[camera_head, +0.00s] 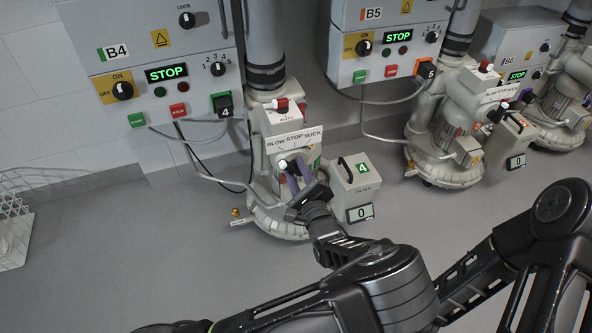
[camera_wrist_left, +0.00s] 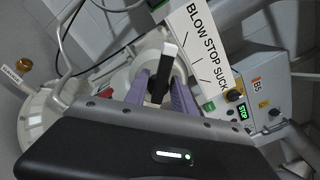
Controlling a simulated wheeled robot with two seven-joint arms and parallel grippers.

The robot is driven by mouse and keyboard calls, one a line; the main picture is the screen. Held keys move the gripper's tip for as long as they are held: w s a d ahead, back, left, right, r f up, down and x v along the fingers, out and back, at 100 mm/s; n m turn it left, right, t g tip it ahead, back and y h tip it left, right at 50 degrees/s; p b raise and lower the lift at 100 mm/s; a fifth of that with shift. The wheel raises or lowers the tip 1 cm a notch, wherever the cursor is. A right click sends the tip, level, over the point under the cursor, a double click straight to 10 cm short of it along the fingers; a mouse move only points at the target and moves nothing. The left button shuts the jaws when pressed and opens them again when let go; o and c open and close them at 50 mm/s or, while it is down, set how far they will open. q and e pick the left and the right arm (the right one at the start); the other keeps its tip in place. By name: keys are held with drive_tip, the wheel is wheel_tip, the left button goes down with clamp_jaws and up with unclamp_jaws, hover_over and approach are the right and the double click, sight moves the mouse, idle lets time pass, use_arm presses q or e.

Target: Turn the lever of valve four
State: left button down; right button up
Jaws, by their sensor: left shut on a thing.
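The valve four lever (camera_head: 283,163) is a dark bar with a white tip, under the BLOW STOP SUCK plate (camera_head: 295,139) on the blower below box B4. Its white tip shows below the BLOW end of the plate. In the left wrist view, the lever (camera_wrist_left: 168,52) stands up between two purple fingers. My left gripper (camera_head: 293,174) is shut on the lever, with a finger on each side; it also shows in the left wrist view (camera_wrist_left: 161,86). The lever's base is partly hidden by the fingers. My right gripper is not in view.
A grey filter box (camera_head: 354,181) marked 4 with a 0 display stands close right of the gripper. Control box B4 (camera_head: 150,60) reads STOP. Similar blowers (camera_head: 448,130) stand further right. A white rack (camera_head: 14,235) is at far left. The floor left of the blower is clear.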

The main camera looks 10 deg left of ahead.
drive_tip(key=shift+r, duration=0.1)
